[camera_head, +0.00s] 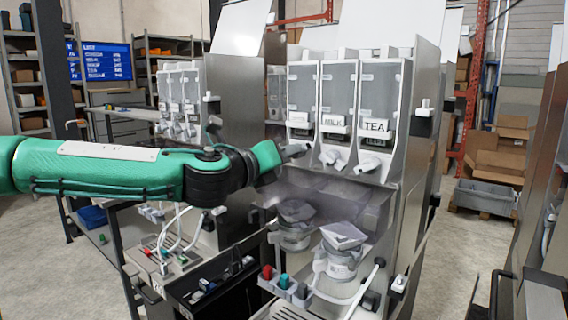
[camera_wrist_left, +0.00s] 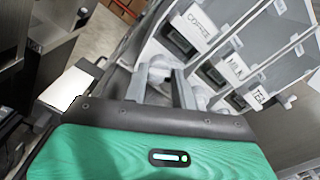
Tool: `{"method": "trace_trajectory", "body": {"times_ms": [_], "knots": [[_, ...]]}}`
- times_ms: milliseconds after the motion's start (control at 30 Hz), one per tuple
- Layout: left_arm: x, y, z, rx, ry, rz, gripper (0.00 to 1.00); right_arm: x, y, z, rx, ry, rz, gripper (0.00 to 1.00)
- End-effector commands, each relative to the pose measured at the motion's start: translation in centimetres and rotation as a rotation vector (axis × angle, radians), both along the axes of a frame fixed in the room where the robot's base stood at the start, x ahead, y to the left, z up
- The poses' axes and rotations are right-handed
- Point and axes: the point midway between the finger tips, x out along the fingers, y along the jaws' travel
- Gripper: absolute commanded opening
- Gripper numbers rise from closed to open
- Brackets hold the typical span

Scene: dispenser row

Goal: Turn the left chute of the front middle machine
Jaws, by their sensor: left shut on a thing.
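The front middle machine (camera_head: 408,150) has three clear canisters above chutes, and labels for coffee, milk and tea show in the wrist view. Its left chute, under the COFFEE label (camera_wrist_left: 194,24), is white (camera_wrist_left: 160,72) and is largely covered by my gripper. My left gripper (camera_head: 292,151) reaches in from the left, and in the wrist view its two fingers (camera_wrist_left: 161,76) are shut on this chute. The middle chute (camera_head: 333,157) and right chute (camera_head: 369,162) are free of the gripper. The left chute's exact angle is hard to tell.
Below the chutes are white-lidded mixing cups (camera_head: 342,238) behind a clear cover. Another dispenser machine (camera_head: 182,100) stands at the left, behind my arm. A grey bin (camera_head: 484,196) and cardboard boxes (camera_head: 498,150) are at the back right. Open floor (camera_head: 455,245) lies right of the machine.

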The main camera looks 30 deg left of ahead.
Motion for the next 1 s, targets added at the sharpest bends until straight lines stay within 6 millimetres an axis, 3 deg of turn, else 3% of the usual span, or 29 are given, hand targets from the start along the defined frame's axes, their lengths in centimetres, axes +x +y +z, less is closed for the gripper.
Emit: {"method": "trace_trajectory", "body": {"times_ms": [167,600,1000], "knots": [[0.0,0.1,-0.3,-0.167,0.012,0.0,0.04,1.1,0.1,-0.3,0.001,-0.01,-0.001,0.36],[0.0,0.2,-0.4,-0.582,0.045,-0.001,0.04,6.3,2.1,3.7,0.015,-0.02,-0.012,0.36],[0.0,0.2,-0.5,-0.893,0.07,0.0,0.04,9.0,3.1,7.4,0.025,-0.024,-0.019,0.36]]}}
